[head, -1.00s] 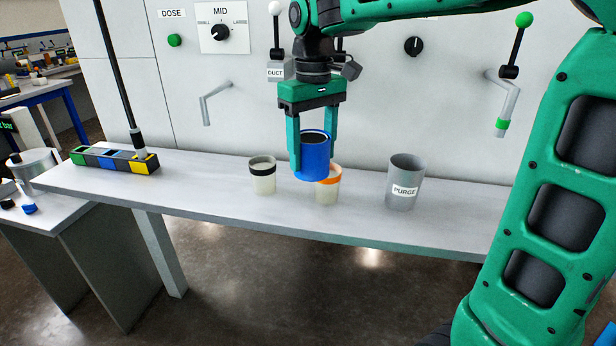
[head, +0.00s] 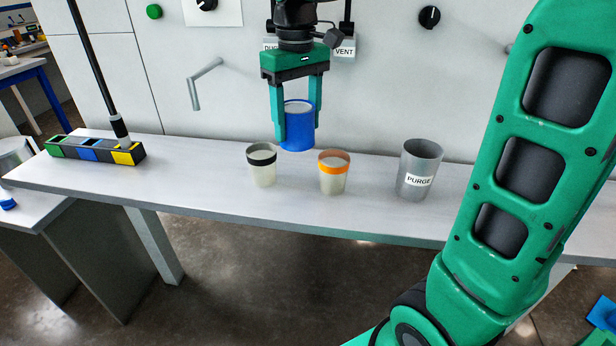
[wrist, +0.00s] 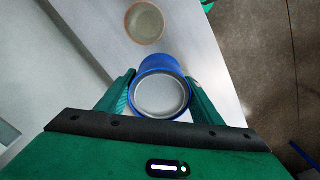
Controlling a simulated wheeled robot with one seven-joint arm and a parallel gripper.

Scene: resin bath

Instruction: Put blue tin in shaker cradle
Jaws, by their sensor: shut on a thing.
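The blue tin (head: 298,128) is held upright between the two fingers of my gripper (head: 297,140). My gripper is shut on the tin's sides, behind the two small cups and near the wall panel. In the wrist view the tin (wrist: 160,95) sits between the fingers (wrist: 160,100), and its round pale grey end faces the camera. I cannot make out the shaker cradle for certain in either view.
On the bench (head: 220,205) stand a black-banded cup (head: 262,172), an orange-banded cup (head: 333,178) and a grey PURGE cup (head: 418,175). A bent handle (head: 194,92) projects from the panel.

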